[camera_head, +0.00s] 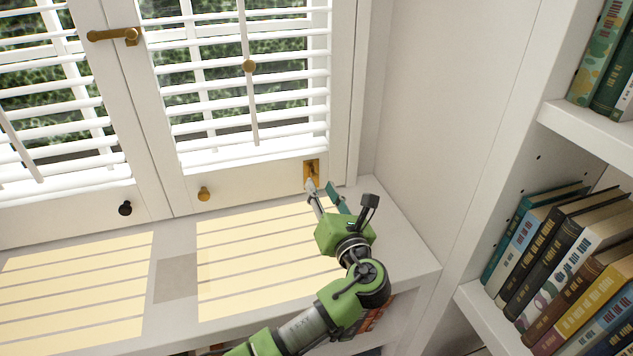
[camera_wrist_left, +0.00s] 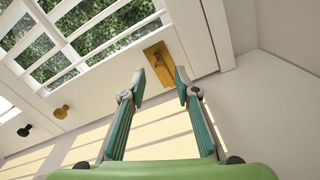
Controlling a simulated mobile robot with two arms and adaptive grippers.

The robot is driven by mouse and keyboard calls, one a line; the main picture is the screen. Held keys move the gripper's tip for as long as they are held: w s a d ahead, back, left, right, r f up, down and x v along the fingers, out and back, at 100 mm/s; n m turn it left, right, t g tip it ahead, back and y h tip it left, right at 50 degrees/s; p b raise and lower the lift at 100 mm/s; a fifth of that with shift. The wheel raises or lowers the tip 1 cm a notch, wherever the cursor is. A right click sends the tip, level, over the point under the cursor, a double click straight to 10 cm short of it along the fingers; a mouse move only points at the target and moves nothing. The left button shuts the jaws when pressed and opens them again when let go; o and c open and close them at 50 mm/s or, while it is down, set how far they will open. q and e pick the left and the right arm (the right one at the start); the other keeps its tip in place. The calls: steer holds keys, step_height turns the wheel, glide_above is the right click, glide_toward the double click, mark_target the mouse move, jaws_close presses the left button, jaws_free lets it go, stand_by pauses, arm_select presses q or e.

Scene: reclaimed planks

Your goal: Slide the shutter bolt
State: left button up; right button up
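The white window shutter (camera_head: 255,178) is closed, with two panels meeting at the left. A small brass bolt (camera_head: 312,166) on a plate sits at the lower right corner of its right panel. The bolt also shows in the left wrist view (camera_wrist_left: 157,55), just beyond the fingertips. My left gripper (camera_head: 322,188) is open in front of it, and its fingers (camera_wrist_left: 160,84) are apart with nothing between them. One fingertip overlaps the plate's lower end in the wrist view; I cannot tell whether it touches. My right gripper is not in view.
A brass latch (camera_head: 115,35) bridges the panels higher up. A brass knob (camera_head: 204,194) and a black knob (camera_head: 125,208) are on the lower rails. The sunlit sill (camera_head: 176,275) is clear. A bookshelf (camera_head: 590,123) with books stands at the right.

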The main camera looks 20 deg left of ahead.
mark_target(315, 178)
arm_select(q)
steer(key=shift+x, duration=2.35)
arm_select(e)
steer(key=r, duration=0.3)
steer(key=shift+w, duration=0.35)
